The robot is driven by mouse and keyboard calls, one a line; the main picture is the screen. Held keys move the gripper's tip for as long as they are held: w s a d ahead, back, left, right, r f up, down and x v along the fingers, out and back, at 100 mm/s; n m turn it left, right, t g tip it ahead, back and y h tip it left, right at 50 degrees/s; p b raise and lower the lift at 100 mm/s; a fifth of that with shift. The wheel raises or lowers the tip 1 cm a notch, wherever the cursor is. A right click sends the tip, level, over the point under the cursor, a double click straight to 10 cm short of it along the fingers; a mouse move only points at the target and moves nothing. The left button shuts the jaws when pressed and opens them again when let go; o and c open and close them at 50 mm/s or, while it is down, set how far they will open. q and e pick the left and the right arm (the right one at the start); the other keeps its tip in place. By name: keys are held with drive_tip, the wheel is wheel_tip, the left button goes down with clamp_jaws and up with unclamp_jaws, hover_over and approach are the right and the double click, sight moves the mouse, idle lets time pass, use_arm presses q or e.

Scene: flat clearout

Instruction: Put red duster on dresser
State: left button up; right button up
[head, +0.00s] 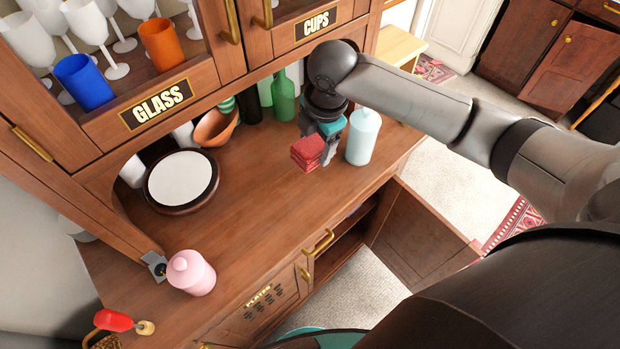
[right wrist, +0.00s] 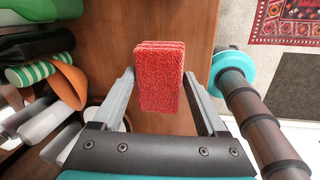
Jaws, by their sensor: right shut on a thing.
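The red duster (head: 307,151) is a small block held between the fingers of my right gripper (head: 324,146), over the right part of the wooden dresser top (head: 255,200). In the right wrist view the duster (right wrist: 158,80) sits between the two fingers of the right gripper (right wrist: 160,95), with the brown dresser surface (right wrist: 120,50) behind it. I cannot tell whether its underside touches the top. My left gripper is not in view.
A light blue bottle (head: 363,136) stands right beside the right gripper. Green bottles (head: 284,96), an orange bowl (head: 217,126) and a round white-topped thing (head: 181,179) stand towards the back. A pink jar (head: 191,272) is at the left front. The middle of the top is clear.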

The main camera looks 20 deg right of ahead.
wheel_tip(320, 180, down, 13)
drive_tip(key=shift+f+b, duration=0.1)
drive_tip(key=shift+b, duration=0.45)
clamp_jaws()
drive_tip(key=o, duration=1.6)
unclamp_jaws()
drive_tip(key=r, duration=0.4)
drive_tip(key=s+r+p, duration=0.1)
drive_tip(key=r, duration=0.3)
drive_tip(key=s+r, duration=0.1)
drive_tip(key=r, duration=0.3)
drive_tip(key=shift+s+d+p, duration=0.1)
drive_tip(key=shift+s+p, duration=0.05)
drive_tip(key=shift+p, duration=0.2)
